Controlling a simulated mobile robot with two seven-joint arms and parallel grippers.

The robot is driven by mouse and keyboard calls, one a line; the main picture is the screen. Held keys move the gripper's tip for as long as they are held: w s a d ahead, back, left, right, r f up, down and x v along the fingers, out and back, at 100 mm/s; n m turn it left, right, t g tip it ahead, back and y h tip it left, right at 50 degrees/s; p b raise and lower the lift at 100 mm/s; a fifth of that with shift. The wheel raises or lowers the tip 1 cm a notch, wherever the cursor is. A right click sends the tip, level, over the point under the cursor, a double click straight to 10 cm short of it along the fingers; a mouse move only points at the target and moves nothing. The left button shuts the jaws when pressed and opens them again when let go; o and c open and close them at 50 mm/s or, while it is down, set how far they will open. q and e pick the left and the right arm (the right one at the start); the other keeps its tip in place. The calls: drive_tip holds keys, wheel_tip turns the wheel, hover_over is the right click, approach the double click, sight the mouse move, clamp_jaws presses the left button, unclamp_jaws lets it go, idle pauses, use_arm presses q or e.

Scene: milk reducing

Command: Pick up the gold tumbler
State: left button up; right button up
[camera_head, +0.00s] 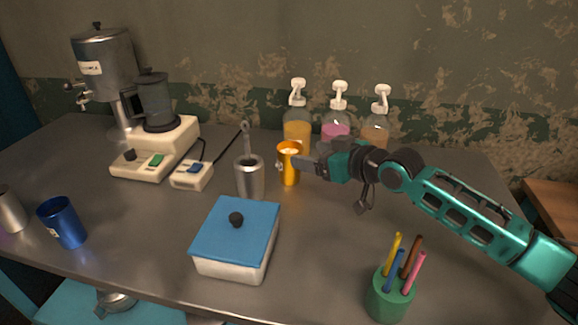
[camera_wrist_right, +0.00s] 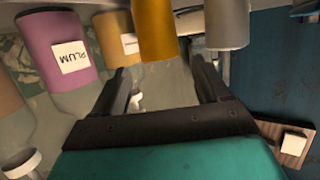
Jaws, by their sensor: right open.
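The gold tumbler (camera_head: 289,170) stands upright on the table in front of the pump bottles. My right gripper (camera_head: 297,164) reaches in from the right at the tumbler, and a grey fingertip shows on its left side. In the right wrist view the picture is inverted. There my right gripper (camera_wrist_right: 163,66) is open, and the gold tumbler (camera_wrist_right: 155,28) lies just ahead of the gap between the fingertips. I cannot tell whether a finger touches it. My left gripper is not in view.
Three pump bottles (camera_head: 297,132) stand close behind the tumbler. A steel holder (camera_head: 249,178) with a utensil stands close to its left. A blue-lidded box (camera_head: 236,232) and a green pen cup (camera_head: 390,299) are nearer. A blender (camera_head: 155,108) and blue tumbler (camera_head: 63,223) are left.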

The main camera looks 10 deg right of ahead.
sight(299, 152)
drive_tip(key=shift+b+x, duration=0.4)
drive_tip(key=shift+x, duration=2.85)
drive_tip(key=shift+f, duration=0.1)
drive_tip(key=c, duration=0.9)
drive_tip(key=shift+c, duration=0.9)
